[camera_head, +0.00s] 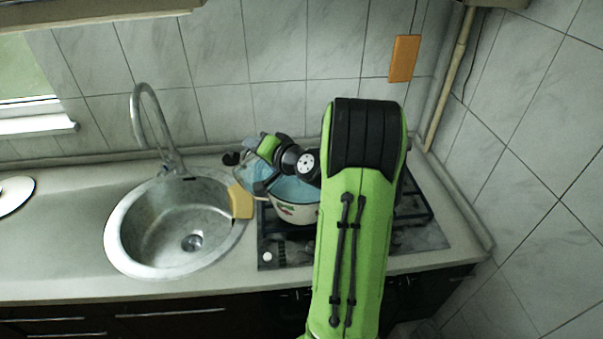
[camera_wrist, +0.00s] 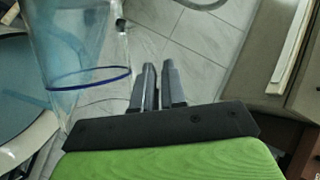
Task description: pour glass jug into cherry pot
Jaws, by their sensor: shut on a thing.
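The cherry pot (camera_head: 298,213) is white with a red and green motif and stands on the hob; its inside looks pale blue. In the wrist view part of the pot (camera_wrist: 14,90) shows at the left edge. The glass jug (camera_wrist: 78,45), clear bluish with a dark blue ring, is left of my fingers in the wrist view, overlapping the pot's edge. In the head view the jug (camera_head: 262,174) looks tilted at the pot's left side. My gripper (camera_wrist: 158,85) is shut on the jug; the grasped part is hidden. I cannot tell whether liquid flows.
My green arm covers the hob's middle and the pot's right side. A steel sink (camera_head: 180,225) with a tall tap (camera_head: 150,120) lies to the left. A yellow sponge-like block (camera_head: 241,202) is between sink and hob (camera_head: 420,239). Tiled walls stand behind and right.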

